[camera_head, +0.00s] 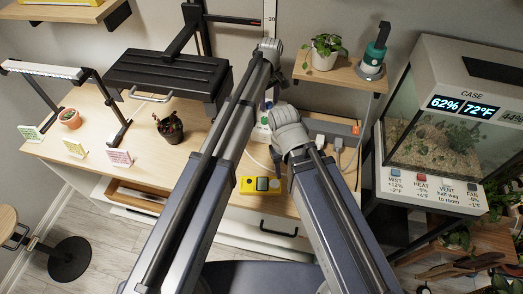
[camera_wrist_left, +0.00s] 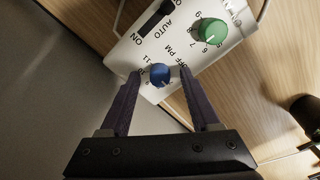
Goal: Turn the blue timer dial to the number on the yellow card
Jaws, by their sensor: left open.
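In the left wrist view the blue timer dial (camera_wrist_left: 160,75) sits on a white panel (camera_wrist_left: 133,54), with numbers around it and a pale pointer mark. My left gripper (camera_wrist_left: 160,79) is open, one fingertip on each side of the blue dial; I cannot tell whether they touch it. A green dial (camera_wrist_left: 213,31) is on the same panel. In the head view the panel (camera_head: 264,116) is mostly hidden by my left arm. The yellow card (camera_head: 75,148) stands on the desk at the left; its number is too small to read. My right gripper is hidden behind its arm.
A green card (camera_head: 29,132) and a pink card (camera_head: 119,158) stand beside the yellow one. A yellow device (camera_head: 260,185) lies near the front edge. A grey power strip (camera_head: 332,126) with plugs is at the right.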

